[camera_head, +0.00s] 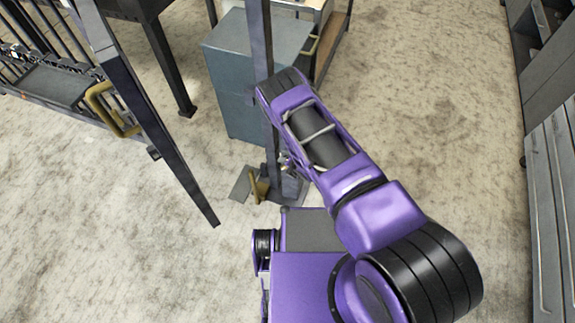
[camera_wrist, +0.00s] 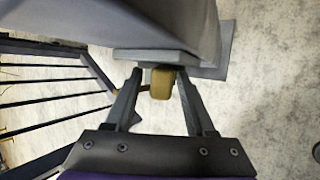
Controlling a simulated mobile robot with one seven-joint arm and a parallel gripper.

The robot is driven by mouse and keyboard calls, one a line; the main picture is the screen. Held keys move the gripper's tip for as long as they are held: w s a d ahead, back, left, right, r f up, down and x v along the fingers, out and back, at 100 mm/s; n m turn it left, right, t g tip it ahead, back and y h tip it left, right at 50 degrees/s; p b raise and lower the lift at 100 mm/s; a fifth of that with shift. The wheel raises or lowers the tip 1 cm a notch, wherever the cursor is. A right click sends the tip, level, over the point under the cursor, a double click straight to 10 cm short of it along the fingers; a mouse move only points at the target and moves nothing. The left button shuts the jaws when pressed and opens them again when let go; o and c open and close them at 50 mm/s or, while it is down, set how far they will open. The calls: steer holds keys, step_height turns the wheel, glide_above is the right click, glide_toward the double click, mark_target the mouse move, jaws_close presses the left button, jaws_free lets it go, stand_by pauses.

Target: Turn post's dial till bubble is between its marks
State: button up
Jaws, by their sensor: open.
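The dark upright post (camera_head: 261,45) stands near the middle of the head view, partly hidden by my arm. In the wrist view, my gripper (camera_wrist: 159,73) is open, its fingers apart on either side of a gold block (camera_wrist: 161,83). The block sticks out below a grey plate (camera_wrist: 150,58) and a large grey surface; I cannot tell whether it is the dial. Whether a finger touches it is unclear. I cannot make out the bubble or its marks.
The dark barred gate (camera_head: 150,110) with a gold handle (camera_head: 104,108) is at left. A blue-grey cabinet (camera_head: 232,90) stands behind the post. A gold piece (camera_head: 258,186) is low by the post's foot. Grey cabinets (camera_head: 550,190) line the right edge. Floor at lower left is clear.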

steer(key=shift+f, duration=0.1)
jaws_close()
steer(key=shift+y, duration=0.3)
steer(key=m+t+y, duration=0.1)
steer(key=y, duration=0.1)
steer(key=shift+d+f+t+y, duration=0.1)
steer(key=shift+t+y, duration=0.2)
steer(key=shift+y, duration=0.1)
steer(key=m+t+y, duration=0.1)
steer(key=t+y, duration=0.1)
steer(key=y, duration=0.2)
stand_by(0.4)
steer(key=shift+t, duration=0.3)
